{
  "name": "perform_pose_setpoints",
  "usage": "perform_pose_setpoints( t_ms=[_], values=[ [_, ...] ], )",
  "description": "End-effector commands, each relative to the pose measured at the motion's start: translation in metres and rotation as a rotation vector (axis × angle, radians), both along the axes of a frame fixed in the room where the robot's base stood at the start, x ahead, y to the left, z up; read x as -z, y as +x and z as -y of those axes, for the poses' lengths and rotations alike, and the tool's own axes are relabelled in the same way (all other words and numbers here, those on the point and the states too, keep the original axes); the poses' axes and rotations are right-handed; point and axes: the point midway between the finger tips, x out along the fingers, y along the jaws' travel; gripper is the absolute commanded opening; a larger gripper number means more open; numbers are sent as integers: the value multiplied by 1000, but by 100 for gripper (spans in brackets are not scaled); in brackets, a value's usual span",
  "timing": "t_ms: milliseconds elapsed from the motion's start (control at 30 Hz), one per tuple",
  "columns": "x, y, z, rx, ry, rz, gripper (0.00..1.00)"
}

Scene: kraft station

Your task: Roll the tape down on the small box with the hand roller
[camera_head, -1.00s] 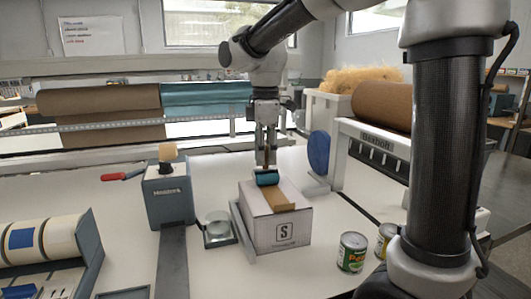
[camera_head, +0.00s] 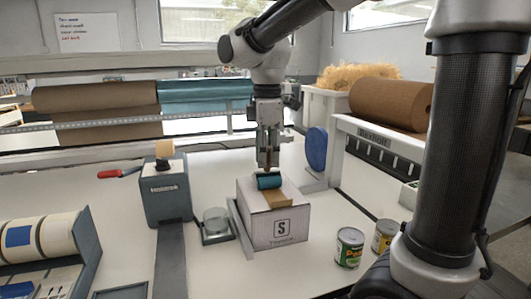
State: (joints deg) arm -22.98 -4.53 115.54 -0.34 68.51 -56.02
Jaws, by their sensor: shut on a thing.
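The small box (camera_head: 262,227) stands on the white table, a light carton with an "S" mark on its front. A brown tape strip (camera_head: 277,199) lies along its top and reaches the front edge. The hand roller (camera_head: 269,181) has a teal cylinder and sits at the top of the box, over the tape; it appears to touch it. My gripper (camera_head: 268,160) points straight down above the box, shut on the roller's handle. The handle is mostly hidden between the fingers. The tape behind the roller is hidden.
A grey fixture (camera_head: 241,228) borders the box's left side. A glass dish (camera_head: 216,222) and a tape dispenser (camera_head: 166,197) stand further left. Two cans (camera_head: 349,248) stand at the right front. A blue disc (camera_head: 317,153) stands behind right. Open table lies in front of the box.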

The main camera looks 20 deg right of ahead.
Motion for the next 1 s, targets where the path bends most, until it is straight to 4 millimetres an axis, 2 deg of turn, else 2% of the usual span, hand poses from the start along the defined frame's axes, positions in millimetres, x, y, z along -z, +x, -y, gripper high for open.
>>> perform_pose_setpoints(
  t_ms=[1000],
  values=[
    [0, -44, -2, -2, 0, -1, 6]
  ],
)
